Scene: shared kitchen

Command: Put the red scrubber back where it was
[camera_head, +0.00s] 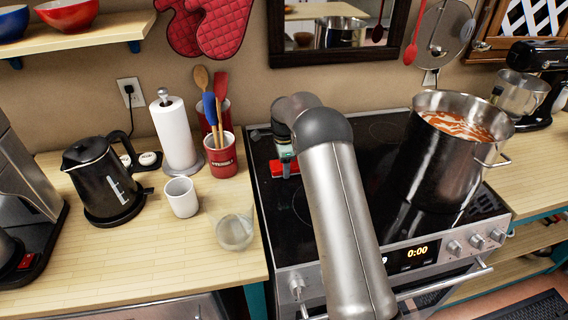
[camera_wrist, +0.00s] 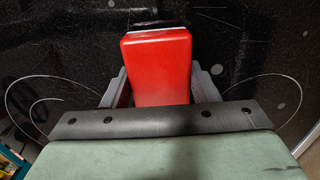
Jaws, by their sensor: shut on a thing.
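The red scrubber (camera_wrist: 158,68) is a red block that sits between the two fingers of my gripper (camera_wrist: 160,85) in the wrist view. My gripper is shut on it, with one finger on each side. In the head view the red scrubber (camera_head: 285,168) shows at the left side of the black stovetop, below the end of my arm. My gripper (camera_head: 285,155) is partly hidden there behind the arm. I cannot tell whether the scrubber touches the stovetop.
A large pot of red sauce (camera_head: 455,140) stands on the stove's right. Left of the stove, the wooden counter (camera_head: 150,240) holds a black kettle (camera_head: 95,185), paper towels (camera_head: 175,135), a white mug (camera_head: 181,197), a glass (camera_head: 235,232) and a red utensil crock (camera_head: 221,158).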

